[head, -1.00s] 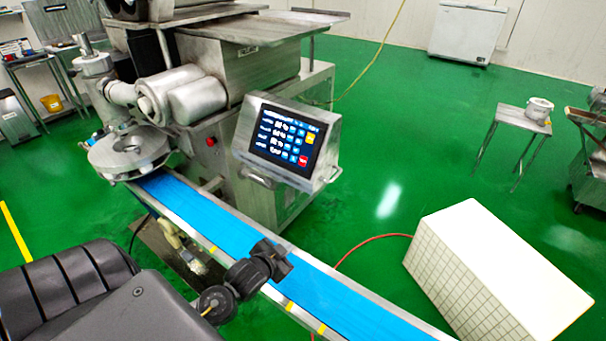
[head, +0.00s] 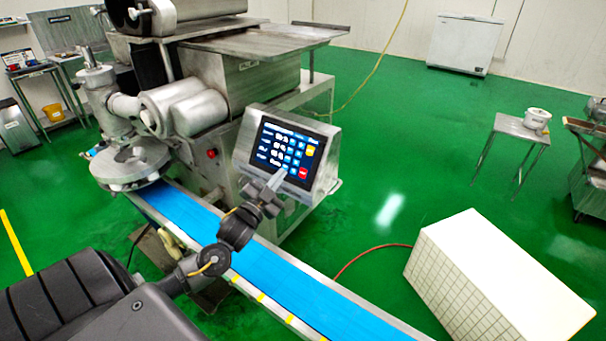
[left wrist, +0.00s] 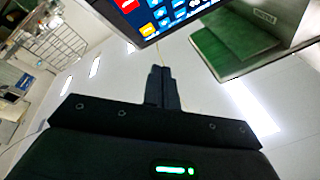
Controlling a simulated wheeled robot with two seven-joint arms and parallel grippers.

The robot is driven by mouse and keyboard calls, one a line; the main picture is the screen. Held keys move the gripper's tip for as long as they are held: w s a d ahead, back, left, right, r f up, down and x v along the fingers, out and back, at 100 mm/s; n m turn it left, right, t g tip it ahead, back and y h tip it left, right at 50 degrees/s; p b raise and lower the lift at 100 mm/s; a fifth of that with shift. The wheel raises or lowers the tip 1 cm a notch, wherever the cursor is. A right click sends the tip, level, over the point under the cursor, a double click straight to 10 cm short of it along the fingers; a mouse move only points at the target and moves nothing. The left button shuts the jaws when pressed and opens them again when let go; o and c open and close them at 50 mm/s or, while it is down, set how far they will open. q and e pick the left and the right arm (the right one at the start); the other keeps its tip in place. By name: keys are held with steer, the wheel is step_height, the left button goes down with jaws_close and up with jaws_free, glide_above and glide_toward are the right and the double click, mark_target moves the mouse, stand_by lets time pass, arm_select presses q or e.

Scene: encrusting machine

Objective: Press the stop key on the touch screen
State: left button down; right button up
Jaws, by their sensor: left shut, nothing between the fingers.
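The touch screen (head: 286,153) is on the front of a grey metal box on the machine, lit with blue and white keys. A red key (head: 303,173) is at its lower right and a yellow key (head: 310,150) above that; the labels are too small to read. My left gripper (head: 279,178) is shut and empty, with its fingertips at the screen's lower edge, left of the red key; I cannot tell if they touch. In the left wrist view, the shut fingers (left wrist: 160,72) point up toward the screen (left wrist: 178,12), apart from it in the picture. My right gripper is out of view.
A blue conveyor belt (head: 270,285) runs below the screen, under my left arm. The steel encrusting machine (head: 205,105) stands behind and left. A white tiled block (head: 500,275) is at the right.

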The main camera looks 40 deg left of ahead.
mark_target(303, 173)
arm_select(q)
steer(key=shift+w+f+b, duration=0.75)
steer(key=shift+w+b, duration=0.3)
steer(key=shift+w, duration=0.2)
steer(key=shift+w+f+b, duration=0.8)
steer(key=shift+w+b, duration=0.3)
steer(key=shift+w, duration=0.15)
steer(key=shift+w+f+b, duration=0.75)
steer(key=shift+w+b, duration=0.3)
steer(key=shift+w, duration=0.2)
steer(key=shift+w+a+f, duration=0.1)
steer(key=shift+w, duration=0.05)
steer(key=shift+w+f, duration=0.1)
steer(key=shift+w, duration=0.1)
steer(key=shift+w+f+b, duration=0.15)
steer(key=shift+w+b, duration=0.1)
steer(key=shift+b, duration=0.05)
steer(key=shift+s, duration=0.1)
steer(key=shift+s+r+p, duration=0.4)
steer(key=shift+p, duration=0.25)
steer(key=shift+s, duration=0.15)
